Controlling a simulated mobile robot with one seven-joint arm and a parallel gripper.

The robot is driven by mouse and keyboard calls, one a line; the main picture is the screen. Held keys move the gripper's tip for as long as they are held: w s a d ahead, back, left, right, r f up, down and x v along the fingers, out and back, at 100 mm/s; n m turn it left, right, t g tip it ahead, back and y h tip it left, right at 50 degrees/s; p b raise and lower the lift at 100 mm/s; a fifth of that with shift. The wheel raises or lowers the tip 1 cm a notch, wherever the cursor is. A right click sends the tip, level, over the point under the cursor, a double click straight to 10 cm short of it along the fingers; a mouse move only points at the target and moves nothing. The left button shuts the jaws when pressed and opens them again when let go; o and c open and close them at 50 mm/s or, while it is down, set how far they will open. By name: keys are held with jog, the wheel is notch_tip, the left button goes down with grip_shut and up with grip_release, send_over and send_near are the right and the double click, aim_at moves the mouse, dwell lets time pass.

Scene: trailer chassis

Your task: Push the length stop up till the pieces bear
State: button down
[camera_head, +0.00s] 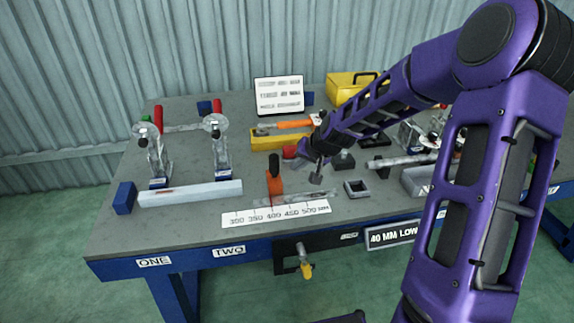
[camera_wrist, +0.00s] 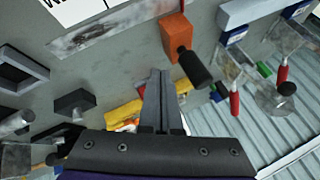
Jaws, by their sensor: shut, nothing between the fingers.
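The length stop (camera_head: 275,187) is an orange block with a black knob, standing behind the millimetre scale (camera_head: 277,213). In the wrist view the stop (camera_wrist: 176,32) is at the top centre, its knob pointing toward the lower right. A pale bar (camera_head: 190,193) lies left of the stop, with a visible gap between them; whether it is more than one piece I cannot tell. A blue block (camera_head: 124,197) is at its left end. My gripper (camera_head: 316,178) is shut and empty, right of the stop and apart from it. Its fingers (camera_wrist: 159,82) show in the wrist view.
Two toggle clamps with red handles (camera_head: 157,140) (camera_head: 217,135) stand behind the bar. A metal strip (camera_wrist: 112,26) runs from the stop. A square dark frame (camera_head: 357,188) lies to the right. Yellow trays and an orange-handled tool (camera_head: 295,124) are behind.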

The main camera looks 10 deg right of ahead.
jog(key=shift+w+a+r, duration=0.1)
jog(key=shift+w+a, duration=0.25)
jog(key=shift+a, duration=0.35)
jog(key=shift+w+a+r, duration=0.1)
jog(key=shift+w+a, duration=0.25)
jog(key=shift+a, duration=0.35)
